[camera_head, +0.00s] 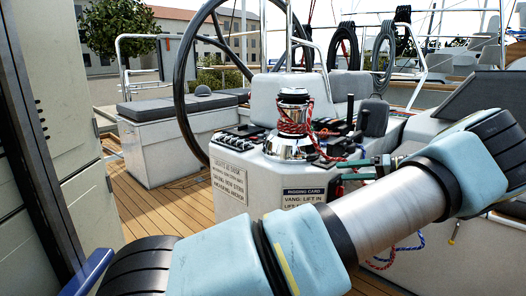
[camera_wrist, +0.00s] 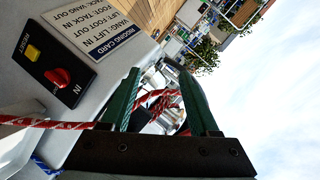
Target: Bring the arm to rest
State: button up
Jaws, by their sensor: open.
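My arm crosses the front of the head view from lower left to upper right. My gripper (camera_head: 338,168) is at the right side of the console, close to the chrome winch (camera_head: 292,147). In the wrist view my gripper (camera_wrist: 158,72) shows two green fingers spread apart, with nothing clasped. The winch and its red-and-white rope (camera_wrist: 160,102) show in the gap between the fingers, beyond them. I cannot tell how far the fingertips are from the winch.
The console carries a rigging card (camera_wrist: 106,33), a red switch (camera_wrist: 58,78) and a yellow button (camera_wrist: 33,51). A steering wheel (camera_head: 180,95) stands behind the console. A grey cabinet (camera_head: 45,150) stands at left. Wooden deck (camera_head: 170,215) is open between them.

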jog(key=w+a+f+g+h, duration=0.25)
jog(key=a+g, duration=0.25)
jog(key=a, duration=1.1)
jog(key=s+a+f+g+h, duration=0.25)
jog(key=s+a+h, duration=0.35)
jog(key=s+a, duration=0.4)
jog(key=s+a+r+m+t+h, duration=0.1)
jog(key=s+a+r+h, duration=0.15)
jog(key=s, duration=0.35)
jog(key=s+a+r+t+h, duration=0.1)
jog(key=s+a+h, duration=0.1)
jog(key=s+a, duration=0.3)
notch_tip(320, 180, up, 18)
jog(key=s+d+p, duration=0.1)
jog(key=p, duration=1.6)
jog(key=shift+f+m+p, duration=0.25)
jog(key=shift+m+p, duration=0.05)
jog(key=shift+p, duration=0.05)
